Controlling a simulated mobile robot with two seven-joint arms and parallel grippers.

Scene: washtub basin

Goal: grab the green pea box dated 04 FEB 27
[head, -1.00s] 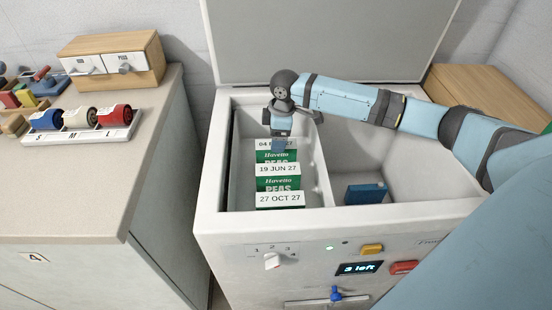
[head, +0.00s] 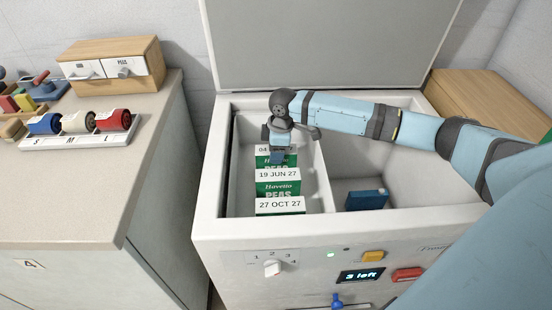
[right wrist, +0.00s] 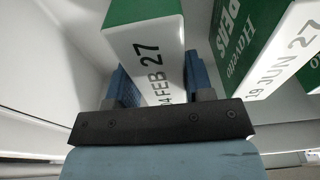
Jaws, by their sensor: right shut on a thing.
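The green and white pea box dated 04 FEB 27 (head: 262,160) stands at the back of a row in the left compartment of the white chest (head: 212,205). My right gripper (head: 277,155) comes down on it from above and hides part of its label. In the right wrist view the blue fingers (right wrist: 158,88) are shut on the sides of this box (right wrist: 143,40), and its date is partly covered. The box dated 19 JUN 27 (head: 278,182) stands in front of it, and the box dated 27 OCT 27 (head: 280,207) is nearest. My left gripper is out of view.
A thin divider (head: 322,175) separates the compartments. A blue box (head: 367,199) lies in the right one. The raised lid (head: 330,45) stands behind. A counter (head: 95,190) with rolls and a small drawer unit (head: 112,63) is at left. The display (head: 361,275) reads "3 left".

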